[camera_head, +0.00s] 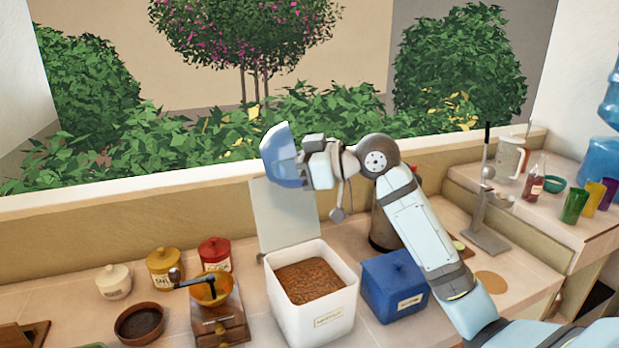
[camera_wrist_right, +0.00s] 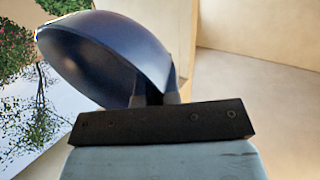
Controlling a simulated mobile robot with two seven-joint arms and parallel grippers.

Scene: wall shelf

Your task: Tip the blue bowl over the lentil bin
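The blue bowl (camera_head: 279,157) is held high above the white lentil bin (camera_head: 322,322), turned steeply on its side. My right gripper (camera_head: 302,165) is shut on the bowl's rim. In the right wrist view the bowl (camera_wrist_right: 100,55) sits at the fingers (camera_wrist_right: 155,90), its inside partly showing as a shaded curve. The bin is open, its pale lid raised behind it, and brown lentils (camera_head: 308,280) fill much of it. I cannot see any lentils falling from the bowl. My left gripper is not in view.
A blue lidded box (camera_head: 394,284) stands just right of the bin. A coffee grinder (camera_head: 217,312), a dark bowl (camera_head: 139,323) and red (camera_head: 214,254), yellow (camera_head: 164,268) and white (camera_head: 113,281) jars stand to the left. A metal stand (camera_head: 487,205) rises at right.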

